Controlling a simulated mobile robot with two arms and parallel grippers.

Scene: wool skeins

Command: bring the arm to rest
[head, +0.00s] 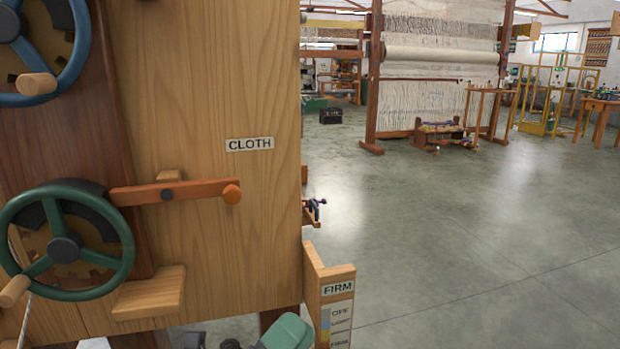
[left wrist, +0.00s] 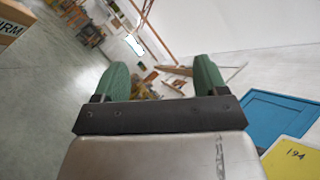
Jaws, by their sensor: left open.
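My left gripper (head: 285,335) shows only in part at the bottom edge of the head view, as a green finger with dark and grey parts beside it. It is below the wooden loom panel (head: 215,80) and left of the FIRM post (head: 314,292). In the left wrist view my left gripper (left wrist: 160,70) has its two green fingers wide apart, with nothing between them. The rest of that arm is mostly cut off or hidden. My right gripper is in neither view.
The panel carries a blue handwheel (head: 75,75), a green handwheel (head: 122,265), an orange lever (head: 185,190) and a CLOTH label (head: 250,144). Open grey floor (head: 470,240) lies to the right. A large loom (head: 440,60) stands behind. A blue panel (left wrist: 265,115) and yellow number card (left wrist: 295,155) show in the wrist view.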

